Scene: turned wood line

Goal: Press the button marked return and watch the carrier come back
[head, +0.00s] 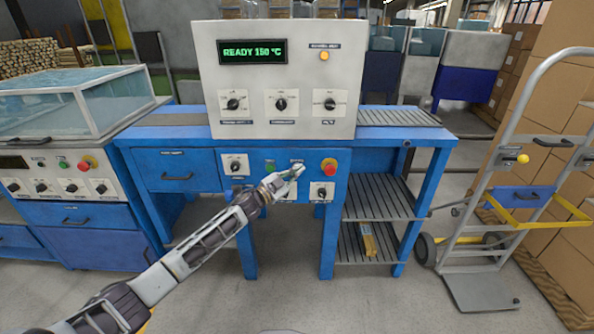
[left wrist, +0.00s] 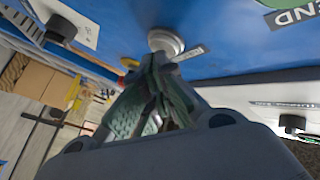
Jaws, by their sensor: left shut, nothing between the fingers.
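My left gripper (head: 294,172) is shut and empty, in front of the blue control panel (head: 254,160) of the bench. In the left wrist view its closed fingertips (left wrist: 160,62) are right at a round pale button (left wrist: 166,41); I cannot tell whether they touch it. A small label (left wrist: 187,54) beside that button is too slanted to read. In the head view the gripper hides the pale button. A green button (head: 270,167) sits to its left. I cannot pick out a carrier.
A red emergency-type knob (head: 329,166) sits just right of the gripper. Rotary knobs (head: 236,166) flank the panel. Above stands a grey box with a display (head: 252,51) reading READY 150 °C. A hand truck (head: 480,250) stands at right. The floor in front is clear.

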